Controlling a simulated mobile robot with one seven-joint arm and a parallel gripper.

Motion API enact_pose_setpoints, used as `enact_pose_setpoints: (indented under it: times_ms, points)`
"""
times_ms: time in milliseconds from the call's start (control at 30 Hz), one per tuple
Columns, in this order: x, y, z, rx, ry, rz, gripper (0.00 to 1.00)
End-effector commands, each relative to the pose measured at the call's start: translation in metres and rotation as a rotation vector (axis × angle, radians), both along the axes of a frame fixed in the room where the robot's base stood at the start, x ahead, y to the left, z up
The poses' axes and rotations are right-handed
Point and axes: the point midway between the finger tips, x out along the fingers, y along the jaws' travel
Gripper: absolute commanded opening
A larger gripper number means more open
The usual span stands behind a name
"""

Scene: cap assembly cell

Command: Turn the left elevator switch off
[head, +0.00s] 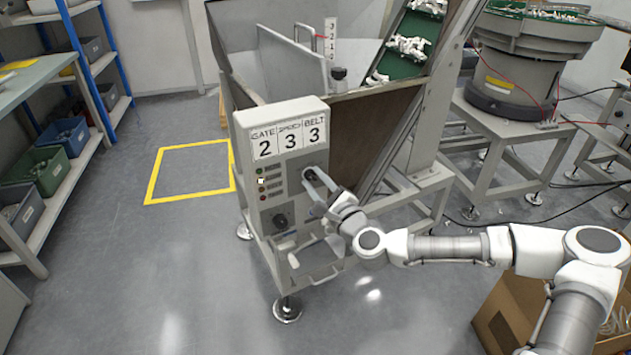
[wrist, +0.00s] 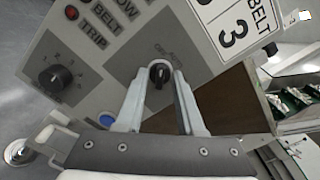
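The control box (head: 278,150) is a grey panel on the front of the hopper machine. In the wrist view, a black rotary switch (wrist: 159,73) sits on its face, with small blurred lettering above it that seems to include OFF. The fingertips are close to the knob; contact cannot be made out.
The panel also has a numbered dial (head: 280,220), indicator lamps (head: 261,181) and a blue button (wrist: 106,119). A display card (head: 290,140) reads GATE 2, 3, BELT 3. A cardboard box (head: 505,310) stands at lower right. The floor left of the machine is clear.

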Motion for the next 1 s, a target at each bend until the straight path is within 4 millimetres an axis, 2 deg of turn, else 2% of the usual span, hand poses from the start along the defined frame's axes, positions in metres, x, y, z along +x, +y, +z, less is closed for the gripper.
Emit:
enact_pose_setpoints:
  times_ms: [33,167,567,667,1000]
  points:
    - [0.000,0.000,0.000,-0.001,-0.001,0.000,0.44]
    - [0.000,0.000,0.000,0.000,0.000,0.000,0.67]
    - [-0.006,-0.004,0.000,0.000,0.000,0.000,0.67]
    - [-0.018,-0.011,0.001,0.000,0.002,0.000,0.67]
    - [-0.082,-0.049,0.001,0.002,0.003,-0.003,0.67]
